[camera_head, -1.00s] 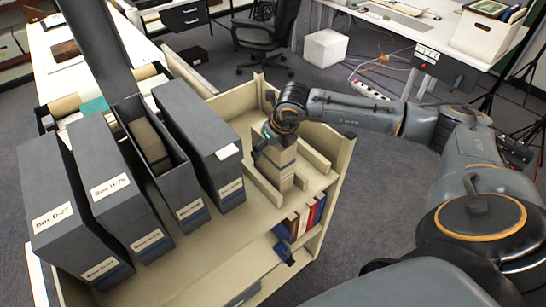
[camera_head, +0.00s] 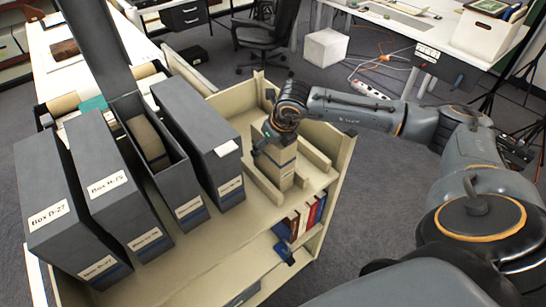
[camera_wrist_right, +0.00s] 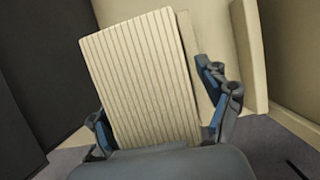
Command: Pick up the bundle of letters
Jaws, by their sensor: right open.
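The bundle of letters (camera_head: 277,163) is a tan stack with a dark band, standing on the cart's top shelf between low wooden dividers. In the right wrist view the bundle (camera_wrist_right: 145,80) shows its ridged edges. My right gripper (camera_head: 270,134) is at the top of the bundle. Its fingers are open, one on each side of the stack, in the wrist view (camera_wrist_right: 160,108). I cannot tell whether they touch it. My left gripper is out of view.
Dark archival boxes (camera_head: 115,195) stand on the cart's left side. One open box (camera_head: 185,190) holds a tan stack (camera_head: 147,140). The cart (camera_head: 245,262) has books (camera_head: 305,215) on a lower shelf. A chair (camera_head: 268,35) and white cube (camera_head: 326,48) stand behind.

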